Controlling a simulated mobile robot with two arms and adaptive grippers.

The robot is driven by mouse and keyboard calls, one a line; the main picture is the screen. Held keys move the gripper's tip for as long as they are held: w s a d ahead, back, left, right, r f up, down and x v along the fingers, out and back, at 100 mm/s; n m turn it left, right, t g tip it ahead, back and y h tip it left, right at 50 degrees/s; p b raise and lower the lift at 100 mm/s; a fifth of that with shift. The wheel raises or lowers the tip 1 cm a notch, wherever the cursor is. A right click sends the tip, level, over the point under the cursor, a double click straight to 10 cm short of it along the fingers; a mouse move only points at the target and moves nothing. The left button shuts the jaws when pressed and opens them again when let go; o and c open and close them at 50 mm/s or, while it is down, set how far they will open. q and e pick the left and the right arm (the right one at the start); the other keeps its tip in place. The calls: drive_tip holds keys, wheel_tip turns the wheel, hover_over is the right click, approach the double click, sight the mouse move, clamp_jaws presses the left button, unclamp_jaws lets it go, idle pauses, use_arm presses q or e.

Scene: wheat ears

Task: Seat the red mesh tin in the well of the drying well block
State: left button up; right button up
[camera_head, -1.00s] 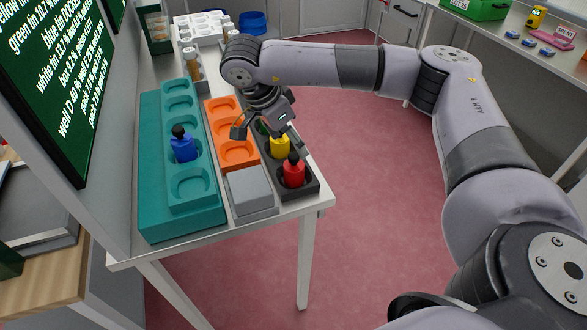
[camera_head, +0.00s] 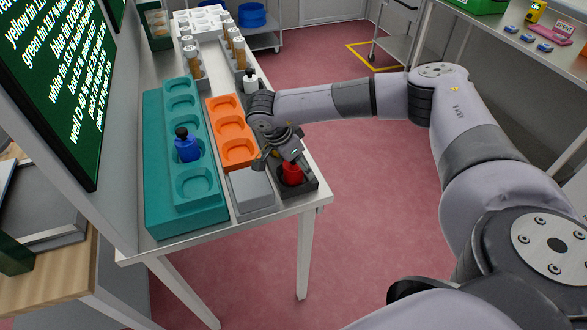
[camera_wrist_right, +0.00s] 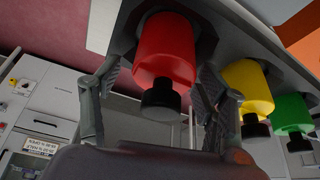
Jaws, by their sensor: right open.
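The red mesh tin (camera_head: 292,174) has a black knob on top and stands in the dark holder (camera_head: 311,186) at the table's near right corner. My right gripper (camera_head: 279,167) is over it, hiding its top in the head view. In the right wrist view the red tin (camera_wrist_right: 165,50) sits between the two open fingers of the right gripper (camera_wrist_right: 152,100), with no clear grip on it. The teal drying well block (camera_head: 155,215) lies along the table's left side. A blue tin (camera_head: 187,149) stands in one of its wells; the nearest well is empty. My left gripper is not in view.
A grey box (camera_head: 250,190) lies between the block and the holder. An orange tray (camera_head: 236,150) with empty wells is behind it. Yellow (camera_wrist_right: 247,85) and green (camera_wrist_right: 291,112) tins stand beside the red one. Vials (camera_head: 238,50) stand farther back.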

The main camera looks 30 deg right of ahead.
drive_tip(key=c, duration=1.4)
drive_tip(key=shift+r, duration=0.2)
drive_tip(key=shift+w+r, duration=0.1)
drive_tip(key=shift+r, duration=0.5)
wheel_tip(320, 180, up, 17)
drive_tip(key=b, duration=0.3)
drive_tip(key=shift+r+b, duration=0.2)
drive_tip(key=shift+b, duration=0.2)
drive_tip(key=shift+r, duration=0.6)
drive_tip(key=shift+a, duration=0.1)
